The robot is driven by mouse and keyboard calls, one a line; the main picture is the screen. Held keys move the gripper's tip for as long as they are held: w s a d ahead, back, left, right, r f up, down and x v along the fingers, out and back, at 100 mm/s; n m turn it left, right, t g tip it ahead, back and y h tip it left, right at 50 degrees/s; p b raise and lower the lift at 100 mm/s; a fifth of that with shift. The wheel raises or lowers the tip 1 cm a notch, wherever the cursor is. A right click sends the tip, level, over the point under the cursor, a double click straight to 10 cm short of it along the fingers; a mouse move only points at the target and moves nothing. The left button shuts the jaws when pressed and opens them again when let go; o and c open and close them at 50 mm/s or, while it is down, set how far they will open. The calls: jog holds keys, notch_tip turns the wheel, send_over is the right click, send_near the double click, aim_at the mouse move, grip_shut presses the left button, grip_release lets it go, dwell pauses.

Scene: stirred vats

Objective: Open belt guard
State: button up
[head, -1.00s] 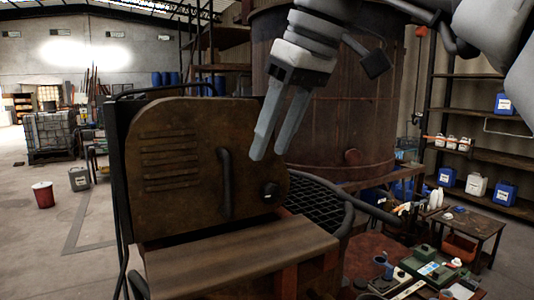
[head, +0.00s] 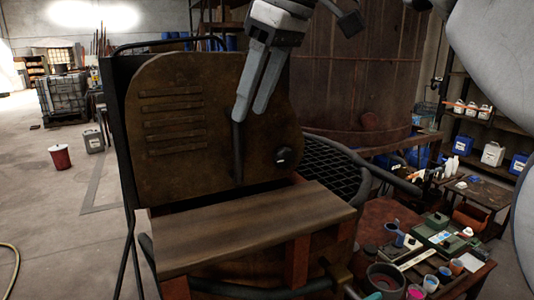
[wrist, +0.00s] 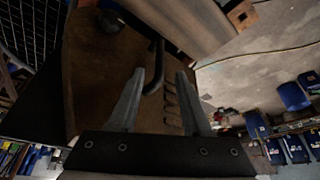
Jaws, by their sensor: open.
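The belt guard (head: 210,110) is a brown, rusty panel with rounded corners and several louvre slots. It stands upright and looks closed. It has a dark vertical bar handle (head: 238,150) and a round black knob (head: 283,155) at its lower right. My gripper (head: 252,115) is open, fingers pointing down in front of the guard, overlapping the top of the handle. In the wrist view the handle (wrist: 154,68) shows between and beyond the two fingertips of my gripper (wrist: 160,82). I cannot tell whether the fingers touch it.
A wooden-topped ledge (head: 250,225) juts out below the guard. A mesh guard (head: 335,165) with a curved rail lies to the right, before a large rusty vat (head: 350,90). A bench with cups and paint pots (head: 385,278) is at lower right. Open floor lies left.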

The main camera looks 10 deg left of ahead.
aim_at(239, 173)
jog(key=b+x, duration=0.1)
jog(key=x, duration=0.7)
jog(key=shift+f, duration=0.1)
grip_shut()
dwell(1.2)
